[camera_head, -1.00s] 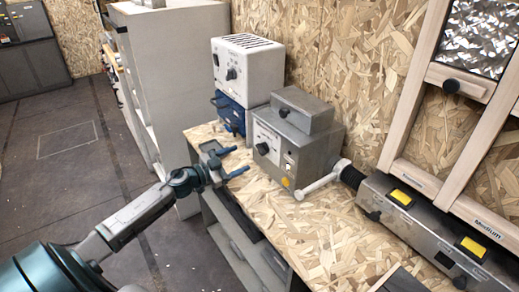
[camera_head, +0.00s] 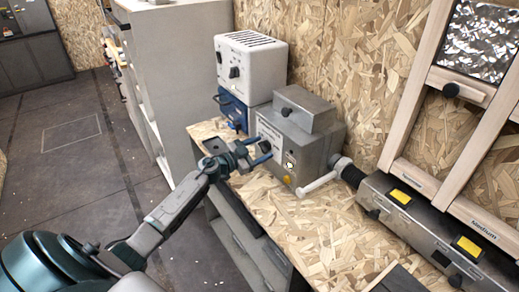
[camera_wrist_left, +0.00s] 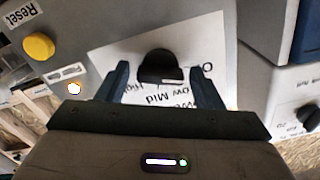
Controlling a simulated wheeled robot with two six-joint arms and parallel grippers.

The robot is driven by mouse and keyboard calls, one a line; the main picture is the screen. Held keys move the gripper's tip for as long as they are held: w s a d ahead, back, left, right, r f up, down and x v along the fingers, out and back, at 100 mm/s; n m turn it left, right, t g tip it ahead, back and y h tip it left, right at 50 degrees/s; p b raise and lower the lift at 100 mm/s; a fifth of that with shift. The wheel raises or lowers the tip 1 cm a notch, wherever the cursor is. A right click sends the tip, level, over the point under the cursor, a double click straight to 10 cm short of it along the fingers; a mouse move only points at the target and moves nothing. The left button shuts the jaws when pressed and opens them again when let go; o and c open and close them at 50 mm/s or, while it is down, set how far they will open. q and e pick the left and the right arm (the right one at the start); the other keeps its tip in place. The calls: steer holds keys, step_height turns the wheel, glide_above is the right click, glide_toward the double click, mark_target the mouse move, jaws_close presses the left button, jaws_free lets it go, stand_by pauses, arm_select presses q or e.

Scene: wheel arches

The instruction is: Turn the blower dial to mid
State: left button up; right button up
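The blower dial is a black knob (camera_wrist_left: 160,66) on a white panel (camera_wrist_left: 120,40) lettered with words including Mid and High, upside down in the left wrist view. The panel is on the front of a grey box (camera_head: 318,147) on the bench. My left gripper (camera_head: 258,151) is at the box front. In the left wrist view its two blue fingers stand open on either side of the knob, with visible gaps. The knob's setting is hard to read. In the head view the gripper partly hides the dial. My right gripper is not in view.
A yellow Reset button (camera_wrist_left: 39,46) and a lit white button (camera_wrist_left: 75,88) are beside the panel. A white box with dials (camera_head: 252,66) stands on a blue unit (camera_head: 232,110) behind. A pale lever (camera_head: 318,185) sticks out to the right. The bench front (camera_head: 290,222) is clear.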

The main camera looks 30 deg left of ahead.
arm_select(q)
steer(key=c, duration=0.7)
steer(key=shift+c, duration=0.4)
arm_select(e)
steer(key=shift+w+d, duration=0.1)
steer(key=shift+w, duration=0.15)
